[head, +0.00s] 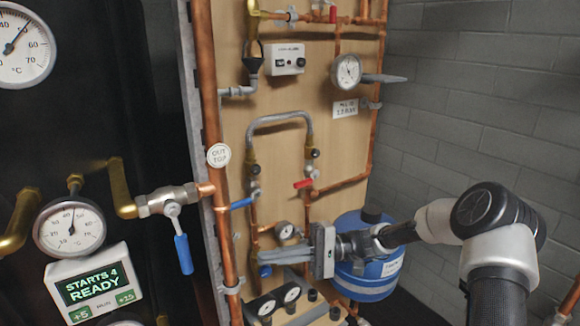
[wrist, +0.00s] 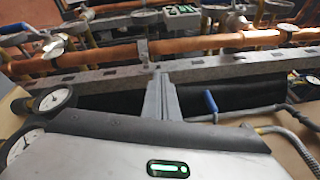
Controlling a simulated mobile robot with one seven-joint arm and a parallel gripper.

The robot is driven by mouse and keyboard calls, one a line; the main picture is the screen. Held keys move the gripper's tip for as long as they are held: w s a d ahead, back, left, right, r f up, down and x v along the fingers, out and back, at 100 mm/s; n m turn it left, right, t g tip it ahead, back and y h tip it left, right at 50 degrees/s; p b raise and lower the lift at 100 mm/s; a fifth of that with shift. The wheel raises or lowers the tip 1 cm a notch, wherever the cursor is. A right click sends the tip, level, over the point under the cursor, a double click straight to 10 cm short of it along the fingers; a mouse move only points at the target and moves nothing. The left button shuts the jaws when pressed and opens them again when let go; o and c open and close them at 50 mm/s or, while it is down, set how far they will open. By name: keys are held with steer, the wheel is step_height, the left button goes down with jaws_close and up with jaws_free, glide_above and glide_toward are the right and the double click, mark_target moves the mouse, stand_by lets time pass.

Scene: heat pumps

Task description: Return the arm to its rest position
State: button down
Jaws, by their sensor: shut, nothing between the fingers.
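My arm (head: 435,222) reaches in from the right in the head view, stretched leftward across the front of the pipe board. My gripper (head: 268,256) points left, its grey fingers in front of the lower pipes and small gauge. In the wrist view my gripper (wrist: 158,82) shows its fingers together, with nothing between them. I cannot tell whether the fingertips touch any pipe.
A wooden board (head: 285,95) carries copper pipes (head: 208,110), a pressure gauge (head: 347,71) and valves. A blue tank (head: 366,258) stands behind my wrist. A blue-handled valve (head: 183,253) and a display (head: 92,285) are at left. The grey wall (head: 470,100) side looks clear.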

steer(key=s+d+r+n+t+h, duration=0.1)
steer(key=s+d+r+h, duration=0.1)
steer(key=s+h, duration=0.85)
steer(key=s+d+r+m+t+h, duration=0.1)
steer(key=s+d+r+t+h, duration=0.4)
steer(key=d, duration=0.3)
steer(key=s+d+r+t+h, duration=0.3)
steer(key=s+d+r+t, duration=0.1)
steer(key=s+d, duration=0.35)
step_height(320, 180, up, 20)
steer(key=p, duration=1.9)
steer(key=shift+d+r+p, duration=0.25)
steer(key=shift+d+p, duration=0.05)
steer(key=shift+p, duration=0.1)
steer(key=shift+y, duration=0.25)
